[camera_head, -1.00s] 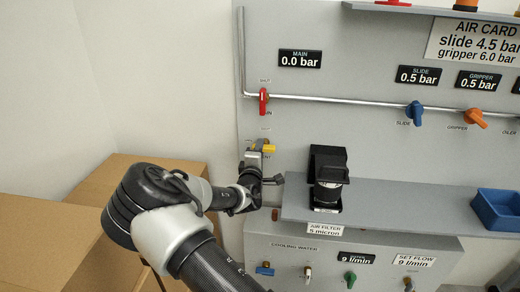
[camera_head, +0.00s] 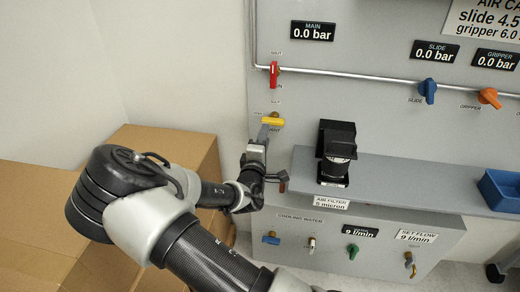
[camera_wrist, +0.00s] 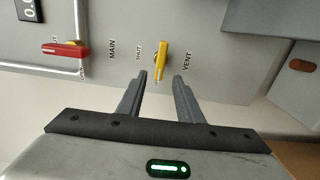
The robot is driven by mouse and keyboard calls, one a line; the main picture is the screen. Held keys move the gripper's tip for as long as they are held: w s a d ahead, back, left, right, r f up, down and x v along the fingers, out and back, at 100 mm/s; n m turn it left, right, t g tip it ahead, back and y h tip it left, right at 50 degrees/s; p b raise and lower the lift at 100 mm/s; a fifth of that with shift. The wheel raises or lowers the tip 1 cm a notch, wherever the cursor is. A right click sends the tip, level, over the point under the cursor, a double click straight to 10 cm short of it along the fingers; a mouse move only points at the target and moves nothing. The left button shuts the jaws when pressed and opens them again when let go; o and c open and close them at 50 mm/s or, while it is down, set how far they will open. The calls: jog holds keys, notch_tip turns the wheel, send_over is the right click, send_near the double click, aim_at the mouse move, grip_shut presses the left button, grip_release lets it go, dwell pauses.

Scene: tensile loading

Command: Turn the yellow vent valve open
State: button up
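The yellow vent valve handle (camera_head: 273,122) is on the grey panel below the red main valve, and it lies horizontal in the head view. In the wrist view the yellow handle (camera_wrist: 161,58) sits between the SHUT and VENT labels. My gripper (camera_head: 266,131) is just below the handle in the head view. In the wrist view my gripper (camera_wrist: 162,77) is open, with nothing between its fingers. The fingertips lie to either side of the handle's lower end, and the handle looks clear of both. The depth gap to the panel is hard to judge.
The red main valve (camera_head: 274,74) is above, with its handle vertical. The black air filter (camera_head: 336,152) stands on a grey shelf (camera_head: 420,182) to the right. Cardboard boxes (camera_head: 175,150) are at the left. The MAIN, SLIDE and GRIPPER displays read 0.0 bar.

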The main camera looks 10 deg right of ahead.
jog(key=v, duration=0.8)
jog(key=shift+p, duration=0.45)
jog(key=shift+d, duration=0.1)
notch_tip(320, 180, down, 4)
jog(key=s+d+m+g, duration=0.2)
jog(key=m+g, duration=0.4)
jog(key=s+a+r+m+g+y, duration=0.4)
jog(key=s+r+m+y, duration=0.25)
jog(key=s+r, duration=0.2)
jog(key=s+d+r+m+g, duration=0.1)
jog(key=s+d+r, duration=0.3)
jog(key=s+r, duration=0.5)
jog(key=s+d+r+m+g, duration=0.1)
jog(key=s+d+r, duration=0.4)
jog(key=s, duration=0.5)
notch_tip(320, 180, up, 23)
jog(key=p, duration=2.3)
jog(key=shift+a+h, duration=0.4)
jog(key=shift+h, duration=0.05)
